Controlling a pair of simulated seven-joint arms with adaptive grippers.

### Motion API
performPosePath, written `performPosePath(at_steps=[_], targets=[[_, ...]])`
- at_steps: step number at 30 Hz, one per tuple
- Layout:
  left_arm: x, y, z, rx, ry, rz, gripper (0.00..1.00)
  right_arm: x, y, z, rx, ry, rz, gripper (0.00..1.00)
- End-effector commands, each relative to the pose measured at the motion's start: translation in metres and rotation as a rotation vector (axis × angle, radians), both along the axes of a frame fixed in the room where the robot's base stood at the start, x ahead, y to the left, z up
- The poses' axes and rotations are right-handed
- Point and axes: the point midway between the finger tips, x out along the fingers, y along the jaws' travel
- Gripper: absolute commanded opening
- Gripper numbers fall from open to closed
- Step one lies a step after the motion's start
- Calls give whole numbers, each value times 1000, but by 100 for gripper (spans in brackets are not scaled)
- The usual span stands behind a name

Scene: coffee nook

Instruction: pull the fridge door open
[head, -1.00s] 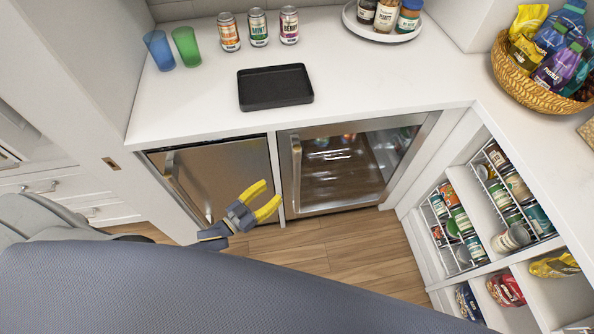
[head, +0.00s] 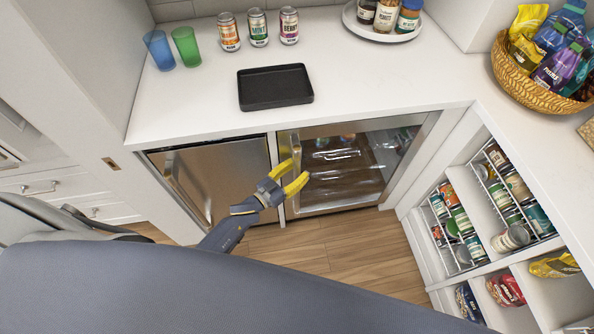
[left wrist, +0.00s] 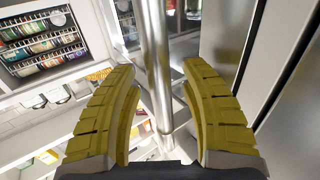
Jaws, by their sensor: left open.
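The glass-fronted fridge door (head: 345,180) is under the counter, right of a steel-fronted unit. It looks closed. Its upright metal handle (head: 296,144) is on the door's left side. My left gripper (head: 299,171) is open, with its yellow fingers at the handle and hiding part of it. In the left wrist view the handle bar (left wrist: 156,50) runs down between the two open fingers of the left gripper (left wrist: 160,78), with gaps on both sides. The fingers are not closed on it. My right gripper is not in view.
The steel-fronted unit (head: 215,180) stands left of the fridge. Above is the white counter (head: 190,105) with a black tray (head: 275,87), cans and cups. Open shelves with can racks (head: 450,225) stand at the right. The wooden floor (head: 340,245) before the fridge is clear.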

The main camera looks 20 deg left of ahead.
Motion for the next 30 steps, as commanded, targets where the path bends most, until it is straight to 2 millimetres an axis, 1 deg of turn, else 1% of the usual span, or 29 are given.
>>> performPosePath(at_steps=[9,20,21,30], targets=[[0,0,0,0,0,0,43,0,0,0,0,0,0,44],[0,0,0,0,0,0,1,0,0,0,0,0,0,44],[0,0,0,0,0,0,0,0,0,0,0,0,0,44],[0,-1,0,0,0,0,0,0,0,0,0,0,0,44]])
